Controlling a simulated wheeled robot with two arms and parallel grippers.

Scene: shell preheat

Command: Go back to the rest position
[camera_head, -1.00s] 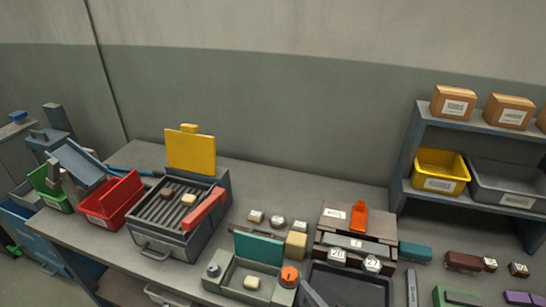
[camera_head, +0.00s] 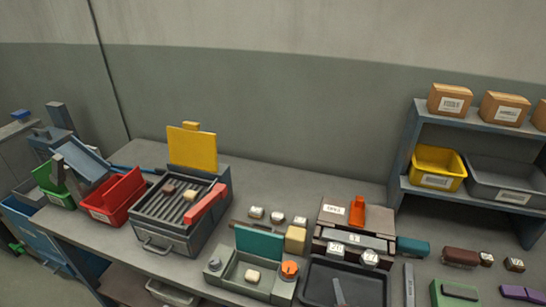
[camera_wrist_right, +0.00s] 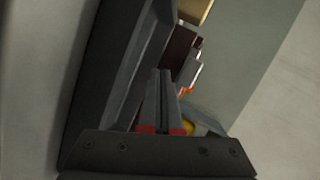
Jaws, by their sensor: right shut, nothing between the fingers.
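My right gripper (camera_head: 339,290) shows at the bottom of the head view as a small grey tip in front of the dark tray (camera_head: 372,292). In the right wrist view its two fingers (camera_wrist_right: 162,82) lie together with nothing between them. The dark tray wall (camera_wrist_right: 118,75) runs close along their left side there. I cannot tell the height of the fingertips above the tray floor. My left gripper is not in view.
A green-grey box with a teal lid (camera_head: 259,243) stands left of the tray. A grill with a yellow back plate (camera_head: 192,148) is farther left, beside a red bin (camera_head: 115,199). A brown labelled box (camera_head: 333,215) stands behind the tray. Shelves (camera_head: 408,150) stand right.

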